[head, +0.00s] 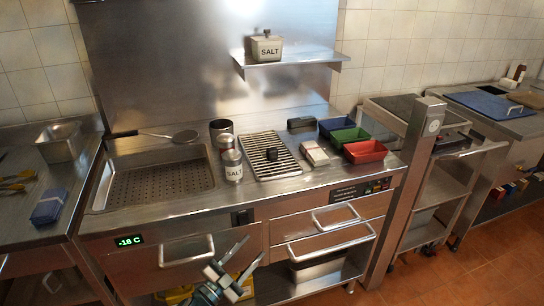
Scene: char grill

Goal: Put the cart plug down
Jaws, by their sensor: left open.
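My left gripper (240,264) is at the bottom centre, in front of the counter's lower front. It is open, and I see nothing between its fingers. A small black block, perhaps a socket or the plug (242,217), is on the counter's front panel, above the gripper and apart from it. I cannot tell for certain which thing is the cart plug. The steel cart (437,188) with shelves stands at the right, behind a steel post (406,190). My right gripper is not in view.
Drawer handles (331,245) stick out in front. Something yellow (240,286) is low behind the gripper. Floor (480,270) is open at the right.

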